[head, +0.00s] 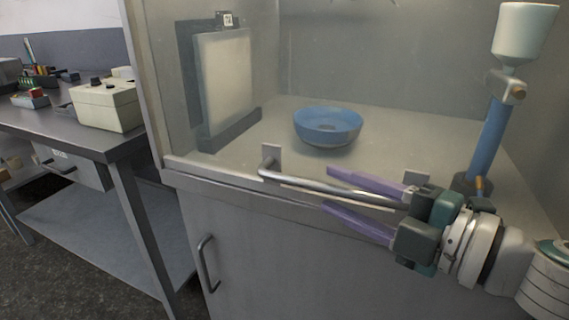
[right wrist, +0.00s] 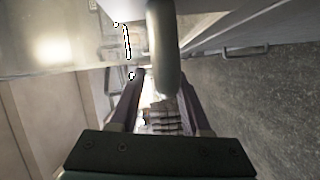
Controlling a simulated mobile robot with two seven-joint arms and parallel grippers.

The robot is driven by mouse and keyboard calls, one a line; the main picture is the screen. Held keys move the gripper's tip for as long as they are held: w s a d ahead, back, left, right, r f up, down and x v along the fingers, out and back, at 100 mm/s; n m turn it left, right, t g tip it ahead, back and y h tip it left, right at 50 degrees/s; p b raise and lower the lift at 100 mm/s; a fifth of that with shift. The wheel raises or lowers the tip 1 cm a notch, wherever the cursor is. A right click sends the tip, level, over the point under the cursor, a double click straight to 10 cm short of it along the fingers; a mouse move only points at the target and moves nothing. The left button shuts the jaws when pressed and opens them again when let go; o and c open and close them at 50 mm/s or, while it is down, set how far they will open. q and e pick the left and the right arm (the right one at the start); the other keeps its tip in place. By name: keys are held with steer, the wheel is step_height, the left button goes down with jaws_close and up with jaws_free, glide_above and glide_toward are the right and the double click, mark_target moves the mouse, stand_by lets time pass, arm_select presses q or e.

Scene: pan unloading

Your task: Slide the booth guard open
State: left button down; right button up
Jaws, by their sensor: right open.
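The booth guard (head: 215,181) is a clear pane across the front of the booth, its lower edge down at the booth's sill. A horizontal metal bar handle (head: 295,182) runs along its lower part on two mounts. My right gripper (head: 329,190) is open, with one purple finger above the bar and one below it. In the right wrist view the handle (right wrist: 163,50) passes between the two fingers (right wrist: 160,78). I cannot tell whether either finger touches it. My left gripper is not in view.
Behind the pane are a blue bowl (head: 328,125), a framed panel (head: 222,85) and a blue stand with a white cup (head: 524,30). A cabinet handle (head: 206,264) sticks out below. A side bench (head: 95,142) with a cream box (head: 105,106) stands left.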

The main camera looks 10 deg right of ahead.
steer(key=shift+x, duration=1.15)
steer(key=shift+c, duration=0.2)
jaws_close()
stand_by(0.4)
